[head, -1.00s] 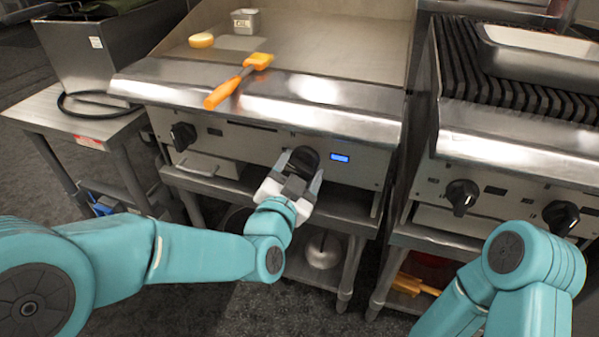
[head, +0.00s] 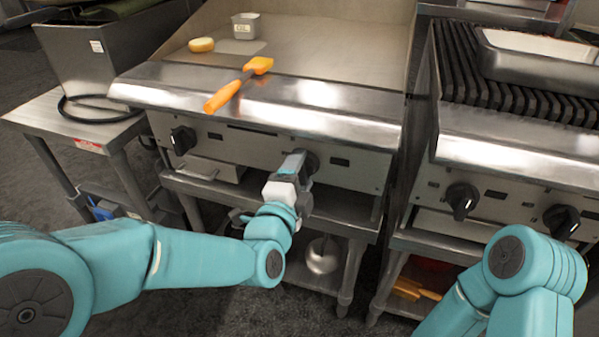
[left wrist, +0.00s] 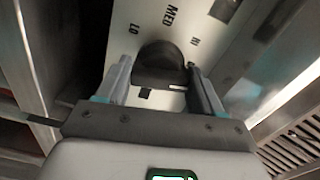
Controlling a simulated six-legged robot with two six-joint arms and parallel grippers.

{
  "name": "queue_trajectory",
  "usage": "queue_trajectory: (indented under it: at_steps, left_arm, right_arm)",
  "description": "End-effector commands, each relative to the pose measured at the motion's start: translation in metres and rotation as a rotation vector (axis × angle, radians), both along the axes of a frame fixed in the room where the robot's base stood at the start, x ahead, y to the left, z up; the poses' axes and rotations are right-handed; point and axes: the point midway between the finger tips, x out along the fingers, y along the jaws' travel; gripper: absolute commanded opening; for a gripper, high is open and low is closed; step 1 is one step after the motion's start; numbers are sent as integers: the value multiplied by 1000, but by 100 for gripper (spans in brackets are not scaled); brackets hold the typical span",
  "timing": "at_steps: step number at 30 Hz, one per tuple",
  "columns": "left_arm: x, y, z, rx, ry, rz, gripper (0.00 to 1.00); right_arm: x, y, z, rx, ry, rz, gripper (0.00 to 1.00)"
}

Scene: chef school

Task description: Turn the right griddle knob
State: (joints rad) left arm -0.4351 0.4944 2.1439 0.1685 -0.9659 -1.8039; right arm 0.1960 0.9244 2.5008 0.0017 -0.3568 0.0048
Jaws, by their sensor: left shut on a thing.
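The right griddle knob (head: 312,160) is black and round, on the front panel of the griddle (head: 260,150). My left gripper (head: 300,164) is at this knob and covers part of it in the head view. In the left wrist view the dark knob (left wrist: 160,62) sits between the two fingers of my left gripper (left wrist: 158,78), which is shut on it. LO, MED and HI labels show around the knob there. The small display (head: 340,162) right of the knob is dark. My right gripper is out of view; only its arm shows.
The left griddle knob (head: 183,140) is on the same panel. An orange-handled spatula (head: 240,84) lies across the griddle's front edge. A grill with its own knobs (head: 462,200) stands to the right. A lower shelf (head: 345,218) juts out below the panel.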

Motion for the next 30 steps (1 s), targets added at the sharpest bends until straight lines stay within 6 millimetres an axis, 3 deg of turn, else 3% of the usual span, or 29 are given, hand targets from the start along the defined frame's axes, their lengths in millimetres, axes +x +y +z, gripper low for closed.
queue_trajectory:
  at_steps: [12,28,29,30]
  left_arm:
    - [1,0,2,166,-59,1,36]
    - [1,0,2,187,-67,1,36]
    - [1,0,2,187,-67,1,70]
    - [1,0,2,187,-67,1,83]
  right_arm:
    - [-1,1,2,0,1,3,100]
    - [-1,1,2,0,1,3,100]
    - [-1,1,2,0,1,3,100]
    - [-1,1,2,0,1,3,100]
